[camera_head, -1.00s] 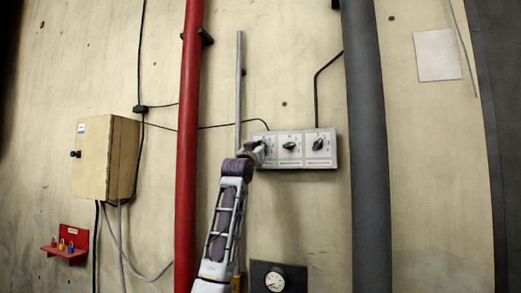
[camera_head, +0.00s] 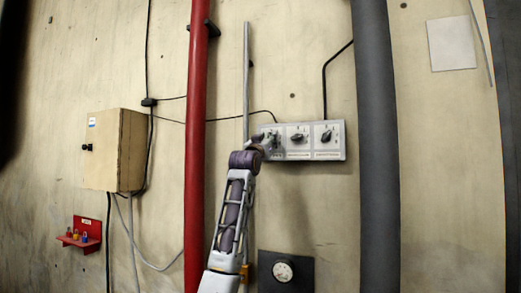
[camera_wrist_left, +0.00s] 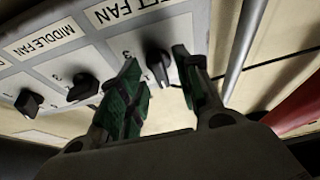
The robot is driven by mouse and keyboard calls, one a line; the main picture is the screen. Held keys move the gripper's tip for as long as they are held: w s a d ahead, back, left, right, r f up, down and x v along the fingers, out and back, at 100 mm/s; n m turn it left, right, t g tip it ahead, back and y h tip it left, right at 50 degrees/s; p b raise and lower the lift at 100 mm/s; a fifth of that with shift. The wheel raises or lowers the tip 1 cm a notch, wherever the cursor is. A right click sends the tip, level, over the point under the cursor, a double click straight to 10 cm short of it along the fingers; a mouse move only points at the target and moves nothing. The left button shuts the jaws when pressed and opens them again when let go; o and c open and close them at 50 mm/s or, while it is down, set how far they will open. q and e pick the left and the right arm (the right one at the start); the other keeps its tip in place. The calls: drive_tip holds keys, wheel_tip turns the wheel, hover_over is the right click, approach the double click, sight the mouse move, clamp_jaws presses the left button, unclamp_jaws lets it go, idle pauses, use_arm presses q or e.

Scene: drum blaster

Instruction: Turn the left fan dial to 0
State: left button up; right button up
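The grey fan panel (camera_head: 311,154) is on the wall with three black dials in a row. The left fan dial (camera_wrist_left: 158,70) is the one under the partly hidden "FAN" label in the left wrist view. My left gripper (camera_wrist_left: 156,60) is open, its green-padded fingers on either side of this dial, with a visible gap to the right finger. I cannot tell whether the left finger touches it. In the head view my left gripper (camera_head: 262,143) is at the panel's left end and covers part of that dial. The dial's number setting is not readable. My right gripper is out of view.
The middle fan dial (camera_wrist_left: 82,88) and the right dial (camera_wrist_left: 30,103) sit beside the left one. A grey conduit (camera_head: 246,80) and a red pipe (camera_head: 196,130) run left of the panel. A thick dark pipe (camera_head: 374,150) stands to its right. A gauge (camera_head: 283,271) is below.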

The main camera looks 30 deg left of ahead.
use_arm(q)
drive_tip(key=v, duration=1.1)
drive_tip(key=shift+s, duration=0.2)
drive_tip(key=shift+f, duration=0.1)
drive_tip(key=shift+d, duration=0.1)
idle(0.7)
